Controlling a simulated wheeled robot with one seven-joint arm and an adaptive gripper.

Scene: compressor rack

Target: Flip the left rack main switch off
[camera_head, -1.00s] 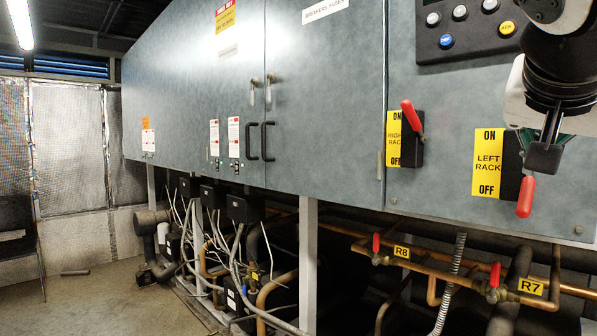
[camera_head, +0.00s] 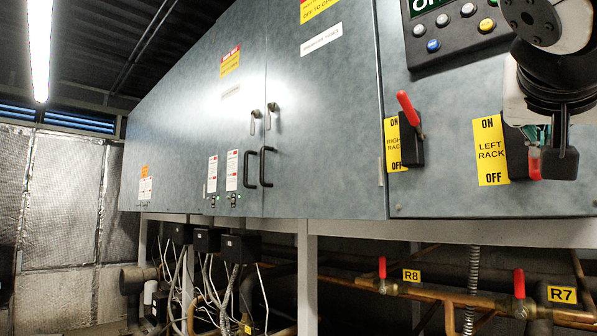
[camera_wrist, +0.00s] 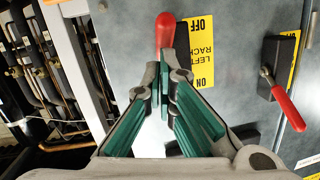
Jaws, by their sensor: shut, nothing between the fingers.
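The left rack switch has a black body (camera_head: 517,152) beside a yellow LEFT RACK label (camera_head: 490,150), with ON at the top and OFF at the bottom. Its red handle (camera_head: 534,163) hangs down on the OFF side, partly hidden by my gripper. The wrist view shows the scene inverted, with the red handle (camera_wrist: 165,32) beside OFF. My gripper (camera_head: 560,163) is shut and empty, in front of the switch and just right of the handle. In the wrist view my fingertips (camera_wrist: 167,60) are together at the handle's base; whether they touch it is unclear.
The right rack switch (camera_head: 410,138) stands to the left, its red handle up at ON. A button panel (camera_head: 455,35) is above. Copper pipes with red valve handles (camera_head: 519,283) run below the cabinet. Cabinet doors with black pull handles (camera_head: 266,167) are further left.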

